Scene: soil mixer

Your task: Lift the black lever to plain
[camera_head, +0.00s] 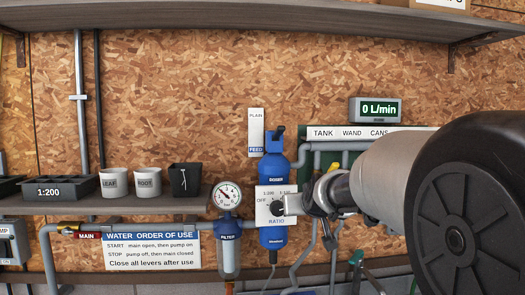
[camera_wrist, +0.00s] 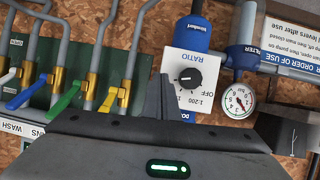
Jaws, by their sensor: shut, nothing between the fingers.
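The black lever (camera_head: 278,131) shows as a small dark piece at the top of the blue doser (camera_head: 272,166) in the head view. It is right of an upright label (camera_head: 256,132) reading PLAIN at the top and FEED at the bottom. The lever's exact angle is hard to tell. The lever is not visible there.
A filter (camera_head: 229,245) with a gauge (camera_head: 226,196) stands left of the doser. Coloured levers (camera_wrist: 65,100) and pipes are on the right in the head view. A shelf (camera_head: 60,205) with pots is at left. The board above the doser is clear.

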